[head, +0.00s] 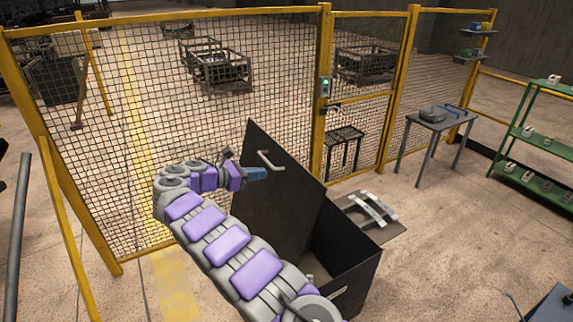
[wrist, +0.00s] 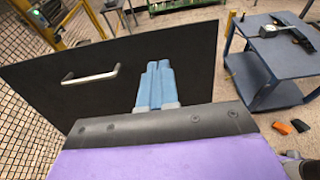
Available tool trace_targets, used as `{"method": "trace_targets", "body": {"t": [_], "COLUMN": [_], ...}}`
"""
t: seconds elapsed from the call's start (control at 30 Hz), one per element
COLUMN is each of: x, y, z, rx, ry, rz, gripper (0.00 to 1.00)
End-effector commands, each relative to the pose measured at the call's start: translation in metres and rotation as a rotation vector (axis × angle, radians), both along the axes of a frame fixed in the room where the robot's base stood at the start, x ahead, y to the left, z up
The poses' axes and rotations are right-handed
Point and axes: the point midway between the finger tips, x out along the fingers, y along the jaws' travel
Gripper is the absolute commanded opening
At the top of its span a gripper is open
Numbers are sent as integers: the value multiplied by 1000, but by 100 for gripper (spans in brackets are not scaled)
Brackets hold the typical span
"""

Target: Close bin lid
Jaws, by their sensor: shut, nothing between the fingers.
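The black bin (head: 345,270) stands on the floor at the centre right of the head view, its inside open to view. Its black lid (head: 285,195) is raised and tilted up, with a pale bar handle (head: 270,161) near the top. In the wrist view the lid (wrist: 35,95) fills the middle, with its handle (wrist: 91,75) to the left of my fingers. My gripper (head: 257,173) has blue fingers, which are shut and empty. The fingers (wrist: 156,82) appear in front of the lid face, right of the handle; I cannot tell whether they touch it.
A yellow-framed mesh fence (head: 230,95) runs behind the bin. A grey table (head: 438,120) and a green shelf rack (head: 535,150) stand to the right. The wrist view shows a blue-grey cart (wrist: 270,60) and orange pieces (wrist: 290,127) on the floor.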

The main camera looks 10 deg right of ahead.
Motion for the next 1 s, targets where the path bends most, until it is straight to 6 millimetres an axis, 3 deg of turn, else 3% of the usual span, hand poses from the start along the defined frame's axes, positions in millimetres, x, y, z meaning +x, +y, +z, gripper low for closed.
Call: {"method": "trace_targets", "body": {"t": [0.7,1.0], "x": [35,42], "y": [-107,-128], "z": [-32,-39], "rx": [-2,0], "ry": [5,2], "rz": [-4,0], "gripper": [0,0]}}
